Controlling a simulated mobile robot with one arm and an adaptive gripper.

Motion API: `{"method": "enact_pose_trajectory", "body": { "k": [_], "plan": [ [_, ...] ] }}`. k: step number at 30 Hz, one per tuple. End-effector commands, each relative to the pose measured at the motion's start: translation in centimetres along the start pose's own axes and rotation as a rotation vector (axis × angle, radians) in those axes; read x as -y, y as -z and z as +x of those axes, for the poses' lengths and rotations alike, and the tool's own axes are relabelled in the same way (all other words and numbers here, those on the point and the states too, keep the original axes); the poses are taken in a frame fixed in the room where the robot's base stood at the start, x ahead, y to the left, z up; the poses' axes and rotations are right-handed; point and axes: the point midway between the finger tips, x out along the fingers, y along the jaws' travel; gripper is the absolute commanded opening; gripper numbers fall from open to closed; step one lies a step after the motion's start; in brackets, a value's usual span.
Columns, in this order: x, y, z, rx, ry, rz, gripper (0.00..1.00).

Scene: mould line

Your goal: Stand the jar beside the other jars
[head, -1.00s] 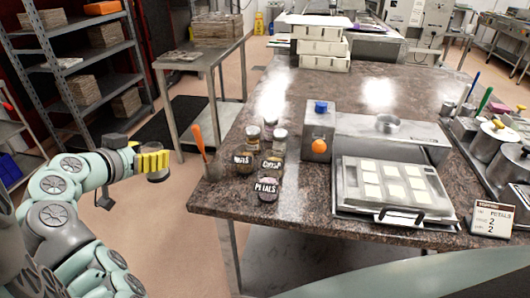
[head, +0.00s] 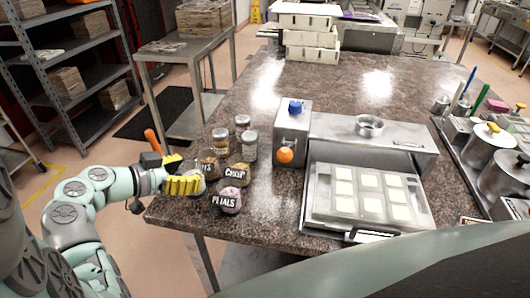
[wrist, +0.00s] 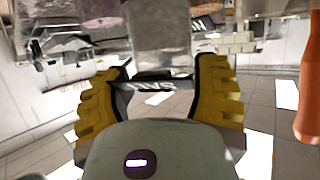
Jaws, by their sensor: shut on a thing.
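My gripper (head: 187,180), with yellow fingers, is shut on a jar (head: 199,184) at the left edge of the stone counter. The held jar is largely hidden by the fingers in the head view. In the wrist view, a pale glass jar (wrist: 158,45) sits between my fingers (wrist: 155,85). I cannot tell whether the held jar touches the counter.
A metal box with an orange knob (head: 285,154) stands right of the jars, beside a mould tray (head: 318,200). Counter behind the jars is clear.

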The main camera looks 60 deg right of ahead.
Motion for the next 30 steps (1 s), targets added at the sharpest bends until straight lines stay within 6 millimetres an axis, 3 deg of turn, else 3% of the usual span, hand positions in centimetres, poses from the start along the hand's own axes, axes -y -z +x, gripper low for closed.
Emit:
{"method": "enact_pose_trajectory", "body": {
  "k": [12, 26, 27, 30],
  "plan": [
    [-0.1, -3.3, 1.5, 0.001, -0.003, -0.001, 0.2],
    [0.0, -3.8, 1.6, 0.001, 0.0, 0.001, 0.2],
    [0.0, -3.7, 1.6, 0.002, 0.0, 0.0, 0.7],
    [0.0, -3.7, 1.5, 0.002, 0.0, 0.0, 0.81]
  ]
}}
